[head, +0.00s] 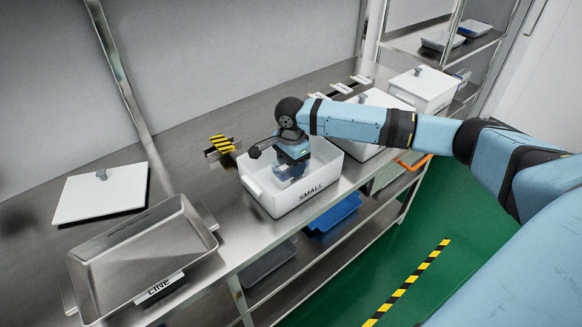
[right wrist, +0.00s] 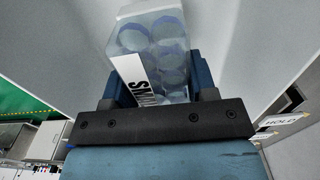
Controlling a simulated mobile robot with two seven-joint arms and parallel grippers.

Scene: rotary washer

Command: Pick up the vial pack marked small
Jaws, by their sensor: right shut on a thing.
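A white open bin marked SMALL (head: 284,204) stands on the steel bench. My right gripper (head: 291,166) reaches down into this bin from above. In the right wrist view, my right gripper (right wrist: 155,85) is shut on a clear vial pack (right wrist: 150,45) with round blue-tinted vials and a white label whose visible letters begin SMA. In the head view the pack (head: 290,178) is mostly hidden by the gripper and the bin walls; I cannot tell whether it touches the bin floor. My left gripper is not in view.
A steel tray marked LINE (head: 143,255) stands at the bench's left front, with a white lid (head: 100,193) behind it. Lidded white bins (head: 424,86) stand to the right. A yellow-black striped piece (head: 221,144) is behind the SMALL bin. Blue trays (head: 335,213) sit on the shelf below.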

